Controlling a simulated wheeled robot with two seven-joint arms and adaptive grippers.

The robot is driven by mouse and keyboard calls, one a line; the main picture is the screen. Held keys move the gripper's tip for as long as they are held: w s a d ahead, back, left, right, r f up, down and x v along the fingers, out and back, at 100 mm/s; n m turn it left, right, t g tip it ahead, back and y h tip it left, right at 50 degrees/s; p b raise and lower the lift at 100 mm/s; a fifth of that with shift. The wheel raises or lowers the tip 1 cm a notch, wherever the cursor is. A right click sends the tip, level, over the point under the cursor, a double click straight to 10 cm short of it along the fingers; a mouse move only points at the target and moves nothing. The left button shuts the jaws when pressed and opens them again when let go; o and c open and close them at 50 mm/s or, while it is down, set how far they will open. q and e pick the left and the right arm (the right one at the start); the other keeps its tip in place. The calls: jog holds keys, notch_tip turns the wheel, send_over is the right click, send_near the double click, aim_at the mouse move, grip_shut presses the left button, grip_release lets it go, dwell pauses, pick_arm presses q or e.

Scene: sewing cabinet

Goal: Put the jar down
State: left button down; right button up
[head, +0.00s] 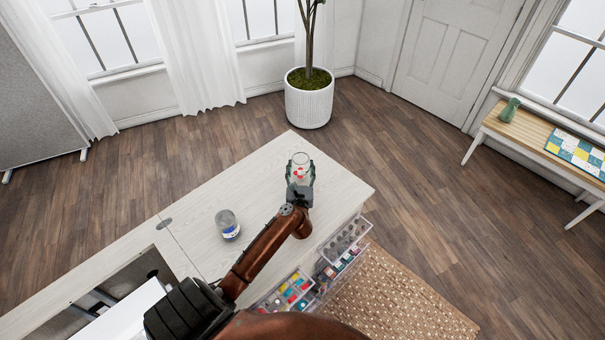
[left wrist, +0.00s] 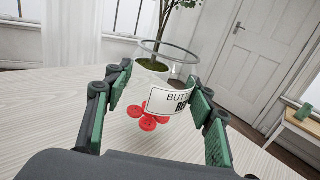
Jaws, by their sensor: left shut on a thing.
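A clear glass jar (head: 300,161) with red buttons inside and an open round rim is held near the far right end of the pale cabinet top (head: 262,165). It also shows in the left wrist view (left wrist: 169,101), upright or nearly so, with a white label partly reading "BUT". My left gripper (head: 301,174) is shut on this jar, its green-padded fingers on either side. The jar is low over the top; I cannot tell whether its base touches the wood. My right gripper is not in view.
Another clear jar (head: 227,223) with a blue and white label stands on the cabinet top to the left. Open clear drawers (head: 341,246) with small coloured items stick out at the near right side. The top around the held jar is mostly clear. A potted plant (head: 309,101) stands beyond.

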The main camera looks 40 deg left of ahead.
aim_at(302, 178)
pick_arm(q)
jog(key=shift+w+f, duration=0.1)
jog(key=shift+w, duration=0.05)
jog(key=f, duration=0.1)
jog(key=f+b, duration=0.1)
jog(key=f, duration=0.2)
jog(key=shift+w+b, duration=0.25)
jog(key=shift+b, duration=0.1)
jog(key=shift+r, duration=0.15)
jog(key=c, duration=0.9)
grip_release()
jog(key=shift+s, duration=0.15)
jog(key=p+v, duration=0.1)
jog(key=v, duration=1)
jog(key=shift+d, duration=0.1)
jog(key=shift+s+d, duration=0.2)
jog(key=shift+s, duration=0.1)
